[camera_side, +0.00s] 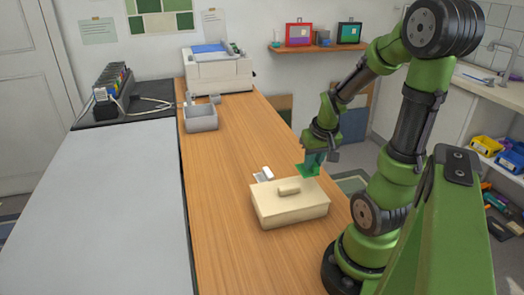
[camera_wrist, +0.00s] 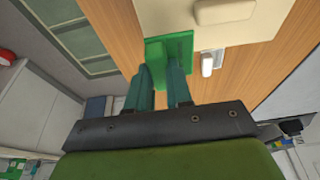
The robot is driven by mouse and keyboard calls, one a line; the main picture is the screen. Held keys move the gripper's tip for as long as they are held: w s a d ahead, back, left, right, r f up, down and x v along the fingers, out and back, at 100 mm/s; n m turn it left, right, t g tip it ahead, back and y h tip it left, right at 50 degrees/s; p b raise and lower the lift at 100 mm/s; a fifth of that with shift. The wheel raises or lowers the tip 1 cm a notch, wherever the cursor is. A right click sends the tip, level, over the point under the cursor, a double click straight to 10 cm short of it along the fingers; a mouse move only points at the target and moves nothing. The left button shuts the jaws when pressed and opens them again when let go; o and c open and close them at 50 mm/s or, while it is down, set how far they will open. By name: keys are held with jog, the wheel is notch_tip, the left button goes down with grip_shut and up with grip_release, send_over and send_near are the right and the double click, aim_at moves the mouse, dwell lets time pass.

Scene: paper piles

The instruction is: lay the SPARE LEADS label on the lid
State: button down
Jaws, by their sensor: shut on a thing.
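A cream box with a lid (camera_side: 290,205) and a raised handle (camera_side: 289,187) stands on the wooden bench. The lid (camera_wrist: 165,15) also shows at the top of the wrist view, with its handle (camera_wrist: 225,10). My gripper (camera_side: 313,158) is shut on a green card (camera_side: 307,169), probably the label; I can read no lettering on it. In the wrist view the fingers (camera_wrist: 162,72) hold the green card (camera_wrist: 172,48) near one edge. The card is at the lid's back right edge and overlaps it in the picture. I cannot tell whether they touch.
A small white piece (camera_side: 267,173) lies on the bench behind the box; it also shows in the wrist view (camera_wrist: 207,63). A grey bin (camera_side: 201,118) and a printer (camera_side: 218,70) stand farther back. The bench (camera_side: 225,200) left of the box is clear.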

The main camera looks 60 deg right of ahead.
aim_at(312, 171)
jog(key=shift+f, duration=2)
jog(key=shift+f, duration=0.1)
jog(key=c, duration=1)
grip_release()
jog(key=v, duration=1.2)
jog(key=w+a+r+n+t+y, duration=0.1)
jog(key=w+a+r, duration=0.1)
jog(key=a, duration=0.5)
jog(key=w+a+r+n+t+y, duration=0.2)
jog(key=a, duration=0.5)
jog(key=w+a+r+n+t+y, duration=0.1)
jog(key=w+a+r+n, duration=0.1)
jog(key=a, duration=0.5)
jog(key=shift+w+a+r+t, duration=0.25)
jog(key=shift+w+a+t, duration=0.05)
jog(key=shift+t, duration=0.1)
